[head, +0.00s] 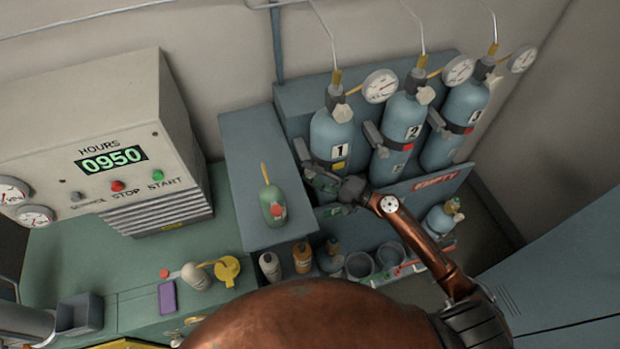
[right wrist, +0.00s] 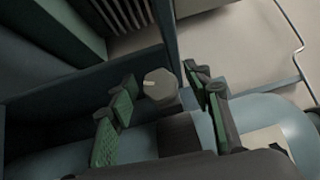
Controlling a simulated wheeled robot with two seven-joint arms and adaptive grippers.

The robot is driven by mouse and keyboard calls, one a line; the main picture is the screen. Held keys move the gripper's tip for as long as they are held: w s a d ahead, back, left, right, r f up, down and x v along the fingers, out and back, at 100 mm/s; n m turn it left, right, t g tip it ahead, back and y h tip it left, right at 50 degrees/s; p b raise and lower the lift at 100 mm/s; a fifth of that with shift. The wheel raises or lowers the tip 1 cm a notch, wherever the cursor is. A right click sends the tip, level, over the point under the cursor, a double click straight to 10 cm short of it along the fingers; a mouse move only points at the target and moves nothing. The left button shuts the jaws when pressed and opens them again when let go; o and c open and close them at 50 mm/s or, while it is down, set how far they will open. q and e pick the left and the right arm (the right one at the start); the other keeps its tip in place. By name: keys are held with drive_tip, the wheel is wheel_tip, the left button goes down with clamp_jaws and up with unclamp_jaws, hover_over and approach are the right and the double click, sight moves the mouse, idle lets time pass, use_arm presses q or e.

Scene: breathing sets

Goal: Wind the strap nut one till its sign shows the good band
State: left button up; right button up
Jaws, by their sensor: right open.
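Cylinder one (head: 331,132) stands upright at the left of three blue cylinders, with a dark strap around it. A small yellow sign (head: 339,166) shows on its front. My right gripper (head: 325,188) is open at the left side of this cylinder, low on its body. In the right wrist view, a grey faceted nut (right wrist: 160,88) with a pale mark lies between the green-padded fingers of my right gripper (right wrist: 166,98), with gaps on both sides. The strap (right wrist: 180,136) runs below it. In the head view the nut is hidden. My left gripper is not in view.
Cylinder two (head: 404,125) and cylinder three (head: 458,113) stand to the right, with gauges above. A green bottle (head: 272,203) stands on a cabinet to the left. Small bottles and cups stand below my right gripper. An EMPTY sign (head: 436,181) is close to my right arm.

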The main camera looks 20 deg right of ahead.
drive_tip(key=f+b+v, duration=0.1)
drive_tip(key=b+v, duration=0.1)
drive_tip(key=v, duration=0.6)
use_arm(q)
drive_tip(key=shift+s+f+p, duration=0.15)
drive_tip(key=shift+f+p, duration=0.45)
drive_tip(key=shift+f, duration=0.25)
use_arm(e)
drive_tip(key=s+d+f+g+h, duration=0.1)
drive_tip(key=d+f+h, duration=0.1)
drive_tip(key=f, duration=0.8)
drive_tip(key=s+d+f+h, duration=0.2)
drive_tip(key=d+f, duration=0.3)
drive_tip(key=f, duration=0.6)
drive_tip(key=s+d+f+n+g+h, duration=0.1)
drive_tip(key=s+d+f+h, duration=0.1)
drive_tip(key=f, duration=0.8)
drive_tip(key=shift+s+d+f+g+h, duration=0.2)
drive_tip(key=shift+s+d+g+h, duration=0.1)
drive_tip(key=shift+d+h, duration=0.65)
